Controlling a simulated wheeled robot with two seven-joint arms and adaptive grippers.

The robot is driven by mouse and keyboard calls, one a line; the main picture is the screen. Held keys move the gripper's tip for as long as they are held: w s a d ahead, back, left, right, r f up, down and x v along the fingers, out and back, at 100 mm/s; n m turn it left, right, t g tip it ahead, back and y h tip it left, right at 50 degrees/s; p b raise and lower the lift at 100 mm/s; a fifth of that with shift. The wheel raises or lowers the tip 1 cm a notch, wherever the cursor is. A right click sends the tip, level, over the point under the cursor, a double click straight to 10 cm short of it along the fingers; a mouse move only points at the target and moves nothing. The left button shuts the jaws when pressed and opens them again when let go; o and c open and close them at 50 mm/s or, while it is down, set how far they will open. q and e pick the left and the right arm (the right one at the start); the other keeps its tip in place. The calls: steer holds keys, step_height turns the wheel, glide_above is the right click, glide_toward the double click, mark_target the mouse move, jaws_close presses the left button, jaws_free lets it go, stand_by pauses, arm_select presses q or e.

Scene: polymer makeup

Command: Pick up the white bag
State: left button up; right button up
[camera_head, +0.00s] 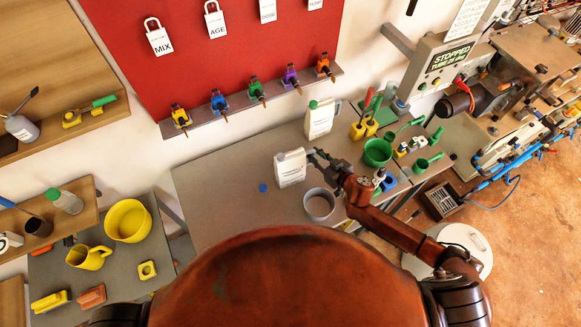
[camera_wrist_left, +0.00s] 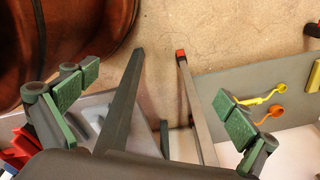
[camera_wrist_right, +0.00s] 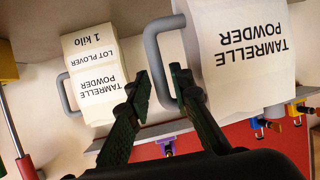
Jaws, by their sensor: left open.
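Two white bag-like containers with grey handles stand on the grey table in the head view. The nearer one (camera_head: 291,171) has a small cap lying left of it; the farther one (camera_head: 319,121) stands behind. My right gripper (camera_head: 318,158) is just right of the nearer container. In the right wrist view, the nearer container (camera_wrist_right: 245,65) reads "TAMRELLE POWDER", and the farther one (camera_wrist_right: 97,80) shows at left. The right fingers (camera_wrist_right: 160,80) are apart, with the nearer container's handle between their tips; contact is unclear. My left gripper (camera_wrist_left: 155,105) is open and empty.
A grey ring-shaped pot (camera_head: 319,204) stands close in front of the right gripper. A green bowl (camera_head: 377,152) and small tools stand to the right. Coloured valves (camera_head: 255,91) line the shelf behind. The table's left part (camera_head: 215,190) is clear.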

steer(key=shift+w+a+f, duration=0.15)
steer(key=shift+w+a, duration=0.05)
steer(key=shift+w, duration=0.1)
steer(key=shift+c, duration=0.2)
jaws_close()
arm_select(q)
steer(key=shift+s+a, duration=0.1)
steer(key=shift+s, duration=0.65)
steer(key=shift+w, duration=0.2)
